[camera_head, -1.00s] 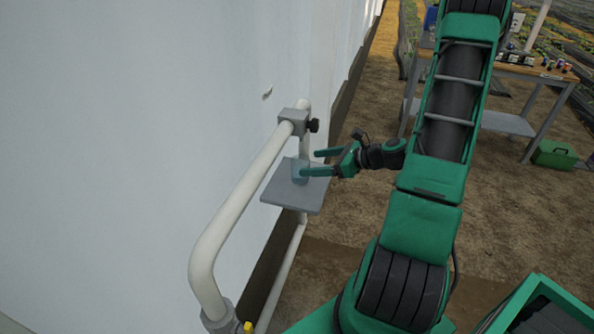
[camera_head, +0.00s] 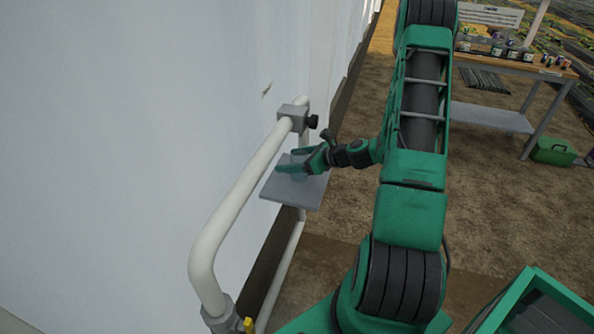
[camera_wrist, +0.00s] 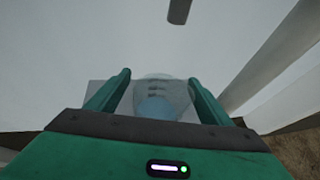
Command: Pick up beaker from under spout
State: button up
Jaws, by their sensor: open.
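The beaker (camera_wrist: 160,98) is clear, with bluish liquid in its lower part, and stands between the two fingers of my gripper (camera_wrist: 158,82) in the wrist view. The fingers are open, one on each side of it; I cannot tell whether either touches the glass. In the head view my gripper (camera_head: 288,160) reaches in from the right over the small grey shelf (camera_head: 308,190), and its fingers hide most of the beaker. The spout is the valve fitting (camera_head: 294,117) on the white pipe, just above the beaker. It shows as a dark end (camera_wrist: 179,11) at the top of the wrist view.
The white pipe (camera_head: 240,190) runs beside the pale tank wall (camera_head: 120,150) on the left. A workbench (camera_head: 500,68) with jars stands at the back right, with a green case (camera_head: 553,151) on the ground. Bare soil lies between.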

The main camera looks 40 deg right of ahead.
jog(key=shift+w+a+f, duration=0.1)
jog(key=shift+w+f, duration=0.05)
jog(key=shift+w, duration=0.05)
jog(key=c, duration=1.3)
